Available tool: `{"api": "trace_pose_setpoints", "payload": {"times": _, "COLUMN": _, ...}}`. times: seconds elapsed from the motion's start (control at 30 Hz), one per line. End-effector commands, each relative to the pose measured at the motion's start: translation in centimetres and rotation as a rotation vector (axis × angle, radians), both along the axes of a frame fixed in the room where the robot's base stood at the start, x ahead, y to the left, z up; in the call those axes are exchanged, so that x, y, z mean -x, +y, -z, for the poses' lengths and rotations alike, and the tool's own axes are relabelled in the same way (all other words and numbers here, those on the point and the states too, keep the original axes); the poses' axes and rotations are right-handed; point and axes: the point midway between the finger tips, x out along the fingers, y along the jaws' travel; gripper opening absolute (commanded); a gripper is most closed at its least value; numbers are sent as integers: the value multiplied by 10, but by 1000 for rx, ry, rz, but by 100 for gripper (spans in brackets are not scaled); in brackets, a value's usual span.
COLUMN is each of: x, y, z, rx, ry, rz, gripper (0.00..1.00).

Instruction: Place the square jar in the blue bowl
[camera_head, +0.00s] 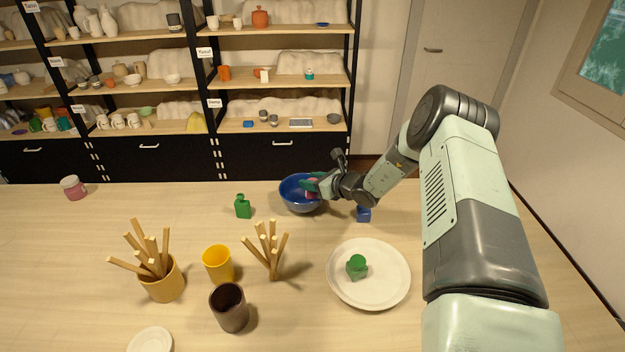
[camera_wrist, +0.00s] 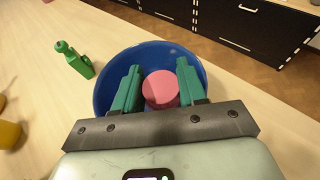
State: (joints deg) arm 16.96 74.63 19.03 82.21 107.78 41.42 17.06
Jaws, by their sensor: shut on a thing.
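The blue bowl (camera_head: 301,206) stands on the table near its back edge, and fills the middle of the wrist view (camera_wrist: 107,85). My gripper (camera_head: 315,184) is at the bowl's opening with its green fingers pointing into it. It is shut on a pink thing (camera_wrist: 160,89) with a round face toward the wrist camera. The thing's lower part is hidden, so I cannot tell whether it is square or whether it touches the bowl's bottom. A small green jar-like thing with a round top (camera_head: 357,265) sits on the white plate (camera_head: 390,290).
A green bottle (camera_head: 243,207) stands left of the bowl and a small blue block (camera_head: 364,214) right of it. A pink jar (camera_head: 74,188) is far left.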

Motion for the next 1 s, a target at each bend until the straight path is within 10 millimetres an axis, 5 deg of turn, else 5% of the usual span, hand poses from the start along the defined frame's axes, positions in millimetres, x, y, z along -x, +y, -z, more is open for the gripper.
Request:
{"api": "trace_pose_setpoints", "payload": {"times": 0.2, "x": 0, "y": 0, "z": 3, "rx": -1, "ry": -1, "rz": 0, "gripper": 2}}
{"api": "trace_pose_setpoints", "payload": {"times": 0.23, "x": 0, "y": 0, "z": 4, "rx": 0, "ry": 0, "rz": 0, "gripper": 46}}
{"api": "trace_pose_setpoints", "payload": {"times": 0.37, "x": 0, "y": 0, "z": 4, "rx": 0, "ry": 0, "rz": 0, "gripper": 65}}
{"api": "trace_pose_setpoints", "payload": {"times": 0.8, "x": 0, "y": 0, "z": -10, "rx": 1, "ry": -3, "rz": 0, "gripper": 67}}
{"api": "trace_pose_setpoints", "payload": {"times": 1.0, "x": 26, "y": -30, "z": -24, "rx": 0, "ry": 1, "rz": 4, "gripper": 67}}
